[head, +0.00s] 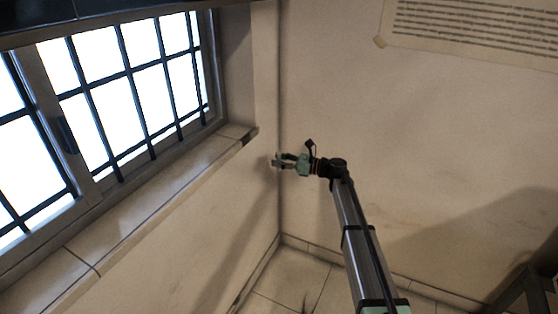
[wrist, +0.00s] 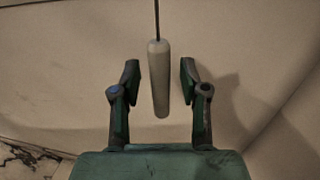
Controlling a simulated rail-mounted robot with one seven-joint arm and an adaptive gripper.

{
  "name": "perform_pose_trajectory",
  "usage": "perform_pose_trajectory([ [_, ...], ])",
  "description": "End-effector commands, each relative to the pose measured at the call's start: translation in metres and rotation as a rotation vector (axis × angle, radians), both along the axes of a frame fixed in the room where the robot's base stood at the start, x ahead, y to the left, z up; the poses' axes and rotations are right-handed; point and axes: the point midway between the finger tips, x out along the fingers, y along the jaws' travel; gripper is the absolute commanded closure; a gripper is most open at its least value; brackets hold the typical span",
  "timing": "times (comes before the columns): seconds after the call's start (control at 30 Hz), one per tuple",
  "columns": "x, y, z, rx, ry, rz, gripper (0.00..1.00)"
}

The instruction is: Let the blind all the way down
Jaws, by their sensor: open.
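A pale, rod-like pull handle (wrist: 159,85) hangs upright on a thin dark cord (wrist: 156,20) in the wrist view. My gripper (wrist: 160,72) is open, with one finger on each side of the handle and a visible gap on both sides. I cannot tell the exact depth of the handle between the fingers. In the head view, my gripper (head: 277,162) is near the wall corner, right of the window sill. The dark blind (head: 105,8) shows only as a strip along the top left; the window panes below it are uncovered.
The barred window (head: 135,85) fills the left side, with a tiled sill (head: 150,193) jutting out below it. A printed sheet (head: 480,25) is on the right wall. A dark stand (head: 530,290) is at the lower right. The wall around my gripper is bare.

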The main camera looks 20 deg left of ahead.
Motion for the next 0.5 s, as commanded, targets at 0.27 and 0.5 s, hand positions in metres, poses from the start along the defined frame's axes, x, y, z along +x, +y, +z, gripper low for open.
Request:
perform_pose_trajectory([
  [0.27, -0.0001, 0.004, 0.0, 0.0, 0.0, -0.001, 0.56],
  [0.5, -0.0002, 0.0039, 0.0, 0.0, 0.0, -0.001, 1.0],
])
